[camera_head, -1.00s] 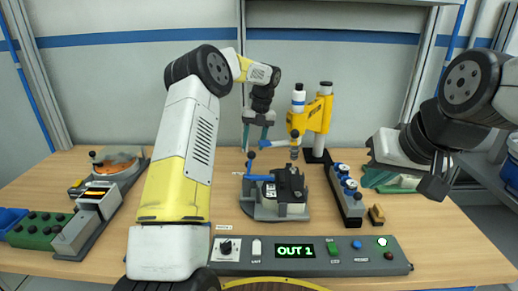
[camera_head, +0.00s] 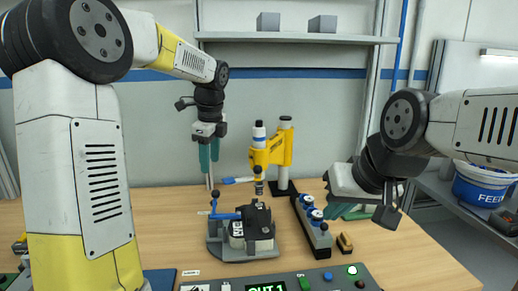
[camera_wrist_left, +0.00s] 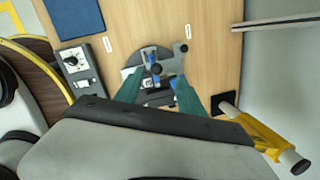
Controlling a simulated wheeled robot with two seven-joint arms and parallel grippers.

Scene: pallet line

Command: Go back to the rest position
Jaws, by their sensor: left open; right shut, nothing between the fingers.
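My left gripper (camera_head: 209,168) hangs in the upper middle of the head view, pointing down, with nothing between its teal fingers. It is in the air behind and left of a grey fixture with a black clamp (camera_head: 258,222). In the left wrist view its teal fingers (camera_wrist_left: 158,92) stand apart, with the fixture (camera_wrist_left: 160,56) beyond them. My right gripper (camera_head: 345,211) is low at the right of the head view, its teal fingers partly hidden by its own wrist. It appears to hold nothing.
A yellow press (camera_head: 269,156) stands behind the fixture. A rail with blue knobs (camera_head: 312,228) and a small yellow-brown block (camera_head: 344,243) lie right of it. A control panel (camera_head: 325,284) runs along the front. A shelf (camera_head: 300,38) crosses the wall above. A blue-white bucket (camera_head: 482,186) is far right.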

